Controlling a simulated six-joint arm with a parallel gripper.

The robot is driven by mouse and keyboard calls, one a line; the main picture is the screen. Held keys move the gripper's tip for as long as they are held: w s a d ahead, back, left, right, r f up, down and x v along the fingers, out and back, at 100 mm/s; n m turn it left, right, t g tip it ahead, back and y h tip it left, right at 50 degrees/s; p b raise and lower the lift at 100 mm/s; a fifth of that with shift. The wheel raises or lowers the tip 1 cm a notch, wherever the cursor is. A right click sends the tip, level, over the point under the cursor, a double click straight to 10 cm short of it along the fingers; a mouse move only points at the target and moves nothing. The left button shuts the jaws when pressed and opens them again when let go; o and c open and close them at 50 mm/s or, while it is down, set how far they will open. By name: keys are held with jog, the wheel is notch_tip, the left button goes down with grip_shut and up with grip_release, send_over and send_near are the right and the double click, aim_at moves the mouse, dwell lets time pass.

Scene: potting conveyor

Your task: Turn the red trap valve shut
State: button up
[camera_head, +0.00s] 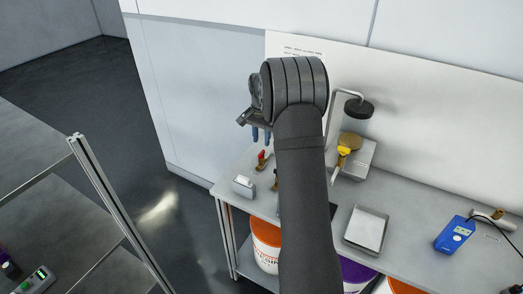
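A small red handle (262,155), which looks like the red trap valve, is on a tan fitting near the back left of the grey bench (228,186). My gripper (259,126) is at the upper left of my raised dark arm, above the red handle in the picture and apart from it. Two small blue tips show below its dark body. The arm's wrist covers most of the gripper, so its opening and anything between its fingers are unclear. A yellow-handled fitting (344,151) stands farther right.
A small silver box (243,186) stands at the bench's left end. A grey tray (366,229), a blue meter (455,235) and a dark round lamp head (358,108) are to the right. Orange (266,245) and purple (356,273) buckets stand below. A metal-framed shelf (107,193) is at left.

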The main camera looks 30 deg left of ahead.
aim_at(262, 155)
notch_tip(262, 155, down, 6)
jog(key=shift+r, duration=0.1)
grip_shut()
